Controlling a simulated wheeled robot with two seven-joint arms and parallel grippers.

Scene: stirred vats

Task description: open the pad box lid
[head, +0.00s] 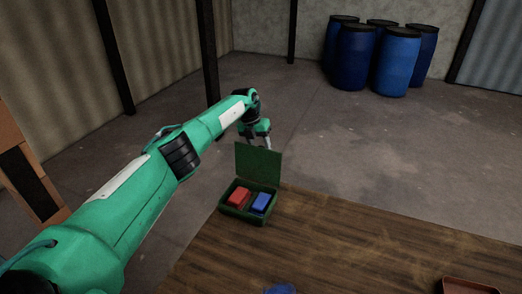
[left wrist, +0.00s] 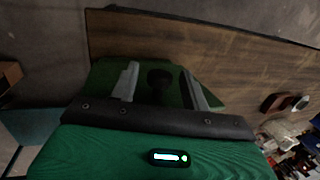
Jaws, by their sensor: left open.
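The green pad box (head: 232,214) stands at the table's far left corner. Its lid (head: 258,164) stands up steeply at the far side of the box, so the box is open. A red pad (head: 238,197) and a blue pad (head: 261,203) lie inside. My left gripper (head: 256,144) is open, at the top edge of the lid on its far side, partly hidden by it. In the left wrist view, the open left gripper (left wrist: 160,72) has its two fingers apart in front of a green surface, with a dark round knob between them. Contact cannot be told. My right gripper is out of view.
The wooden table (head: 340,245) is mostly bare. A reddish-brown tray (head: 468,286) is at the lower right, and a blue item (head: 280,289) is cut off at the bottom edge. Several blue barrels (head: 396,62) stand far back by the wall.

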